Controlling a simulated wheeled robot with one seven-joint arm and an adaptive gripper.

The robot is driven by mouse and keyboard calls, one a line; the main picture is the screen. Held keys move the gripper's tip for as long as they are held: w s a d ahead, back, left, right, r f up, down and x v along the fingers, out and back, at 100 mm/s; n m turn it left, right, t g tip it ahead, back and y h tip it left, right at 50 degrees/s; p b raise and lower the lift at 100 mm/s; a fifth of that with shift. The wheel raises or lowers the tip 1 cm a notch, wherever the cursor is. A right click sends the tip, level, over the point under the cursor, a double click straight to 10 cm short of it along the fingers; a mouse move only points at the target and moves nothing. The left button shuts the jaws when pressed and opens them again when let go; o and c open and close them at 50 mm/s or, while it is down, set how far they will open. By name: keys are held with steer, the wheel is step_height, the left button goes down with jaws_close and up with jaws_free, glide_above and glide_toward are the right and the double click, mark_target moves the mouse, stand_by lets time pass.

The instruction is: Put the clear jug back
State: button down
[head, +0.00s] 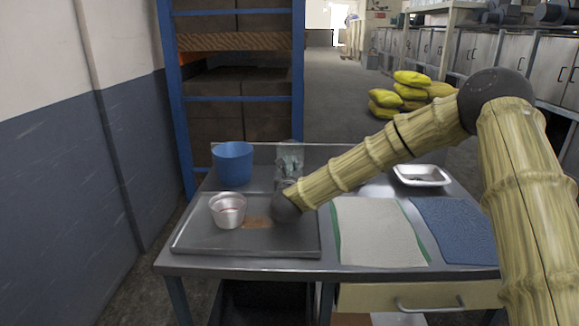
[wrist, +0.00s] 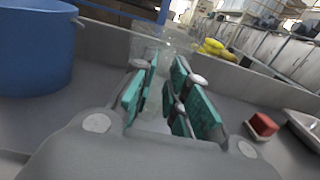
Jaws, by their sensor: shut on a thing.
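The clear jug (head: 291,152) is at the back of the metal table, just right of the blue pot. It is see-through and hard to make out, and my gripper partly hides it. In the wrist view the jug (wrist: 150,50) shows faintly between and beyond the teal finger pads. My gripper (head: 287,168) is shut on the jug; in the wrist view its fingers (wrist: 168,85) lie on either side of it. I cannot tell whether the jug's base touches the table.
The blue pot (head: 233,163) stands close on the left. A clear cup (head: 228,211) sits on the grey tray (head: 200,243) in front. A red block (wrist: 263,124) and a white dish (head: 421,176) are on the right. Light (head: 380,235) and blue (head: 455,230) mats lie at the front right.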

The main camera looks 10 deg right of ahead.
steer(key=shift+f, duration=0.1)
steer(key=c, duration=1.4)
jaws_free()
steer(key=shift+r, duration=0.2)
steer(key=b+v, duration=0.1)
steer(key=v, duration=1.1)
steer(key=shift+b, duration=0.3)
